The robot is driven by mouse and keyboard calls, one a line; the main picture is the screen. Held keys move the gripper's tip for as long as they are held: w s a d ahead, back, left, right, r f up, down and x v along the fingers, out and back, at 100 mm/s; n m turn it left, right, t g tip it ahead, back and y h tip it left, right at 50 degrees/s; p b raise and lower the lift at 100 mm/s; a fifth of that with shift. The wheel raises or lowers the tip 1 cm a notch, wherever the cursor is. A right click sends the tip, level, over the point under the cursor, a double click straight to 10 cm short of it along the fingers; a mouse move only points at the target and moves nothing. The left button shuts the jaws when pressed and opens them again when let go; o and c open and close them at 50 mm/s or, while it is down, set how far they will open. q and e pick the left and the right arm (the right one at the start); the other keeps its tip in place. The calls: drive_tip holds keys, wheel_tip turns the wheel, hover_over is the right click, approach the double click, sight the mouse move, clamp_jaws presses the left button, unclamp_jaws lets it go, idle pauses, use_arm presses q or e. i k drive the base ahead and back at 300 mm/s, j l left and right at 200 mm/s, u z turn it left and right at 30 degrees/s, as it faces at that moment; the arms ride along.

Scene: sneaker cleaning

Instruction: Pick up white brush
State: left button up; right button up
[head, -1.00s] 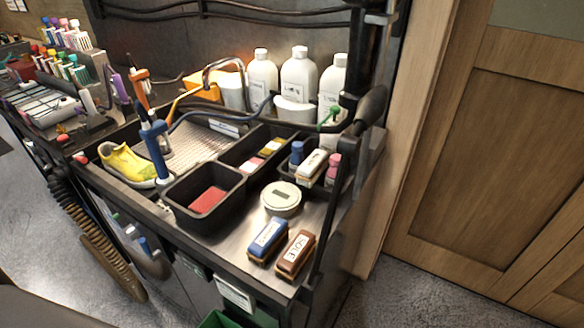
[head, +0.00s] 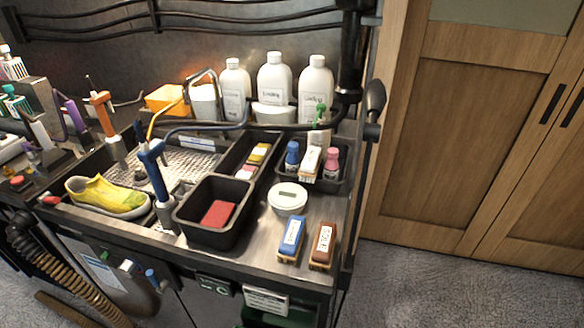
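The white brush (head: 311,160) stands tilted in a small black tray (head: 345,185) at the right of the bench, between a blue-capped bottle (head: 292,157) and a pink-capped bottle (head: 331,164). Its bristles show at the lower end, and its lower part is partly hidden by the tray. A blue brush (head: 291,237) and a brown brush (head: 322,243) marked with a label lie side by side at the front right of the bench. Neither of my grippers is in view.
A round white tin (head: 287,198) sits just left of the tray. A black bin (head: 190,217) holds a red block (head: 218,213). A yellow sneaker (head: 108,196) is at the left. White bottles (head: 273,82) stand behind. Black and blue hoses arch over the bench.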

sight(309, 169)
drive_tip(key=k+j, duration=0.1)
drive_tip(key=j, duration=0.75)
drive_tip(key=k+j, duration=0.15)
drive_tip(key=j, duration=0.3)
drive_tip(key=k+j, duration=0.1)
drive_tip(key=j, duration=0.3)
